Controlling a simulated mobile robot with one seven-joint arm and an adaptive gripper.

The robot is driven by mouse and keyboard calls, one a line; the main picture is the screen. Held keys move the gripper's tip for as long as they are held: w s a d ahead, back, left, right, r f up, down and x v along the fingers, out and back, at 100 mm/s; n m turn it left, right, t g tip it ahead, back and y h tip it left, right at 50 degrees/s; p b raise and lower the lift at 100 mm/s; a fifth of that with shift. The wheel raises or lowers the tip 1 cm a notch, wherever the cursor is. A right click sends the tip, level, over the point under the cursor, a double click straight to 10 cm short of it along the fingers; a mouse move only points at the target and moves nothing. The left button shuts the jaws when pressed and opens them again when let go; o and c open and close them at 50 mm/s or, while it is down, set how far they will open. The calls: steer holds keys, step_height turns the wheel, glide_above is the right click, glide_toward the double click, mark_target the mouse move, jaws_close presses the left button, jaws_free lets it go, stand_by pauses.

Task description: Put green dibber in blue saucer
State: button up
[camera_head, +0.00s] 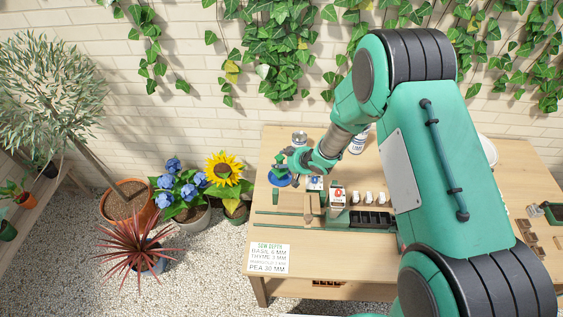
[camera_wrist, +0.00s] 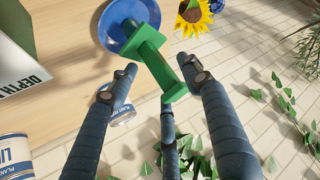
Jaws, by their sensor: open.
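The blue saucer (camera_head: 270,181) is on the far left part of the table; it also shows at the top of the wrist view (camera_wrist: 108,38). The green dibber (camera_wrist: 152,60) has one end over the saucer, and its other end points back between my fingers. In the head view the dibber (camera_head: 280,166) shows small and green at the saucer. I cannot tell whether it rests fully on the saucer. My gripper (camera_wrist: 160,82) is open, its fingers spread around the near end of the dibber, with gaps visible beside it. In the head view my gripper (camera_head: 290,158) is just beside the saucer, partly hard to make out.
White tins (camera_head: 357,145) stand near the table's back edge; one tin (camera_wrist: 14,155) shows at lower left in the wrist view. A green box with lettering (camera_wrist: 18,55) is at upper left there. Wooden blocks and a dark tray (camera_head: 370,219) lie nearer the front.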

steer(key=p+v, duration=0.1)
steer(key=v, duration=0.9)
steer(key=shift+r, duration=0.1)
stand_by(0.5)
steer(key=d+r+m+t+h, duration=0.1)
steer(key=d+r+h, duration=0.1)
steer(key=d+r, duration=0.65)
steer(key=d+r+m+t+h, duration=0.1)
steer(key=d+r+m+h, duration=0.3)
steer(key=r, duration=0.7)
steer(key=s+d+r+h, duration=0.1)
steer(key=s+d+r, duration=0.8)
steer(key=s+r, duration=0.25)
steer(key=s+r+m+g, duration=0.1)
steer(key=s+r, duration=0.2)
steer(key=s, duration=0.9)
steer(key=s+r+m+g, duration=0.1)
steer(key=s+r, duration=0.3)
steer(key=s, duration=0.8)
steer(key=shift+s+a+m+g+y, duration=0.3)
steer(key=shift+a+m+g+y, duration=0.1)
steer(key=shift+a+g, duration=0.1)
